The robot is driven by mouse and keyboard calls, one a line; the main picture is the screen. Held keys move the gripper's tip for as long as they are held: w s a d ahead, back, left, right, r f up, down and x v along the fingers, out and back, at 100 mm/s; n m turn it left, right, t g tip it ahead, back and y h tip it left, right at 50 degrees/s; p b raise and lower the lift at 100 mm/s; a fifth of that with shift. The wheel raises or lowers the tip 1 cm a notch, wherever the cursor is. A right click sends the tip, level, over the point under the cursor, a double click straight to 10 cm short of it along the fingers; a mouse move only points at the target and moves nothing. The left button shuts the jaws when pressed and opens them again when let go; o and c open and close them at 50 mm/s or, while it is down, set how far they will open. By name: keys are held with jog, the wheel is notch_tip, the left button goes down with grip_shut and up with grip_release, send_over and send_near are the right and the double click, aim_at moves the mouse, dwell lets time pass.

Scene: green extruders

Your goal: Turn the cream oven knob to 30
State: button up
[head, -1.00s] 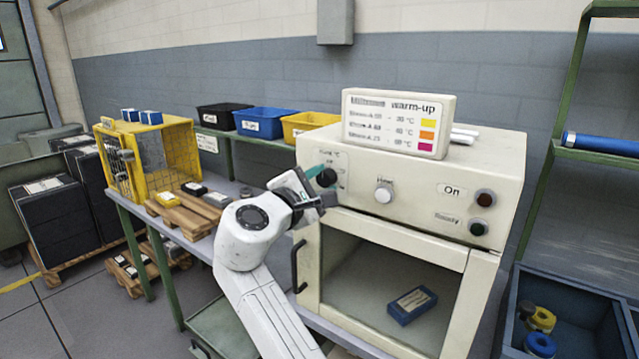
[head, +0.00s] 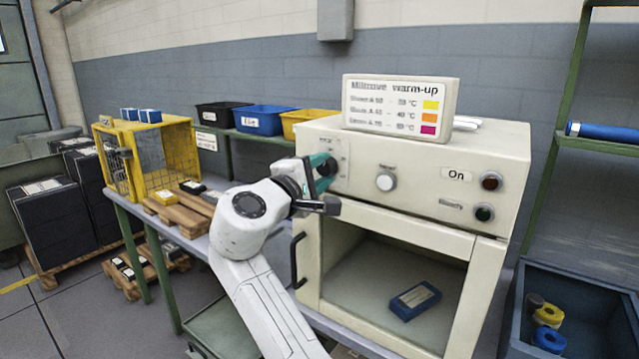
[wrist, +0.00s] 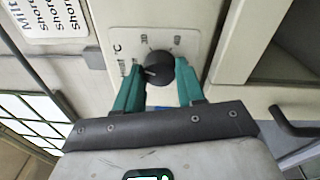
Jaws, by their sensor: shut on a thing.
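The cream oven (head: 345,232) stands on the bench. Its round black knob (wrist: 158,66) is on the front panel, at the upper left in the head view (head: 329,167). My gripper (wrist: 160,82) has teal fingers on both sides of the knob and is shut on it. The dial has a 30 mark (wrist: 144,38) at its upper left and another number at its upper right in the wrist view. A pale pointer line on the knob points to the lower left there, away from 30. The fingers hide part of the knob.
A silver-white knob (head: 386,181), a red button (head: 491,181) and a green button (head: 484,213) are right of the held knob. A warm-up sign (head: 398,108) stands on the oven. The door handle (head: 297,262) is below my gripper.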

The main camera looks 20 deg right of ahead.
jog(key=m+b, duration=0.2)
jog(key=m, duration=0.1)
jog(key=m+b, duration=0.1)
jog(key=b, duration=0.1)
jog(key=shift+f+m+h, duration=0.3)
jog(key=shift+f, duration=0.05)
jog(key=shift+r+m+b, duration=0.1)
jog(key=shift+m+b, duration=1.05)
jog(key=shift+m, duration=0.35)
jog(key=o, duration=1)
jog(key=shift+a+r, duration=0.1)
jog(key=shift+o, duration=0.2)
jog(key=v, duration=1)
jog(key=shift+a, duration=0.35)
jog(key=shift+s, duration=0.1)
